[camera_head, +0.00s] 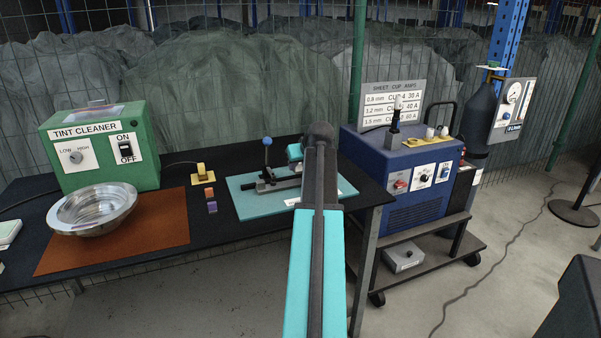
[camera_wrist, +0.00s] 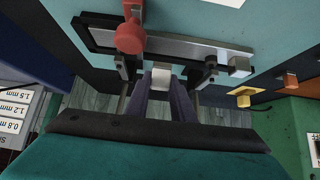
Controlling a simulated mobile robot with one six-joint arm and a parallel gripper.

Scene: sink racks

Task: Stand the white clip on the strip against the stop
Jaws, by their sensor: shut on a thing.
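The white clip (camera_wrist: 162,77) is between the fingers of my gripper (camera_wrist: 162,82) in the wrist view, and the gripper is shut on it. The grey strip (camera_wrist: 185,49) lies in a dark fixture just above the clip in that picture; I cannot tell whether they touch. Dark upright parts stand left and right of the clip, and I cannot tell which is the stop. In the head view the fixture's strip (camera_head: 283,183) lies on a teal board (camera_head: 250,207). My arm hides the clip and fingertips there.
A red knob (camera_wrist: 128,38) rises by the fixture in the wrist view. In the head view a blue ball-topped lever (camera_head: 267,142) stands there. Left are small blocks (camera_head: 211,206), a metal bowl (camera_head: 93,210) and a green box (camera_head: 100,147). Right is a blue machine (camera_head: 405,170) on a cart.

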